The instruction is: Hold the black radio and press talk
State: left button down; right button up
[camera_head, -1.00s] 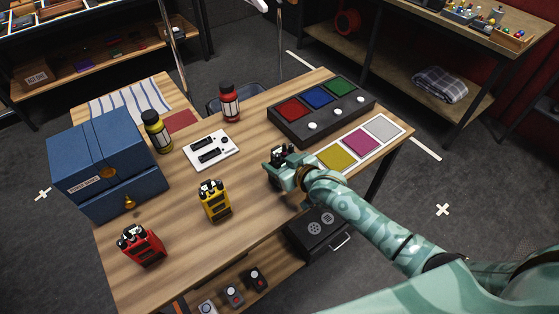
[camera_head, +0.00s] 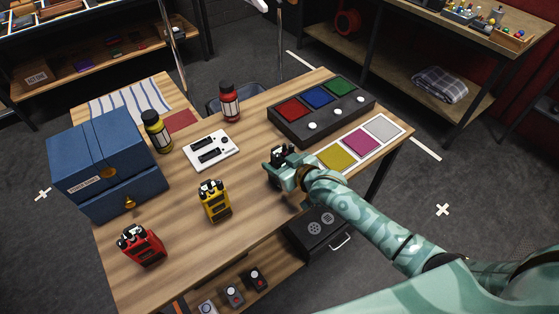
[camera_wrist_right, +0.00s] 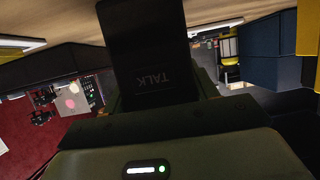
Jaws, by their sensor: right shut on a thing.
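The black radio (camera_head: 282,153) is in my right gripper (camera_head: 281,164), near the table's front edge, and only its dark top shows above the fingers. In the right wrist view the radio (camera_wrist_right: 143,40) fills the upper middle, and the word TALK on it reads upside down. My right gripper (camera_wrist_right: 155,103) is shut on the radio. I cannot tell whether the talk button is pressed in, or whether the radio touches the table. My left gripper is not in view.
A yellow radio (camera_head: 214,202) and a red radio (camera_head: 141,246) stand to the left on the wooden table (camera_head: 180,265). Behind are a white panel (camera_head: 211,150), two bottles, a blue cabinet (camera_head: 105,160) and a box of coloured buttons (camera_head: 320,108). Coloured pads (camera_head: 360,142) lie right.

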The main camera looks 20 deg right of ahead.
dwell(0.3)
jog(key=o, duration=1.2)
jog(key=shift+c, duration=0.2)
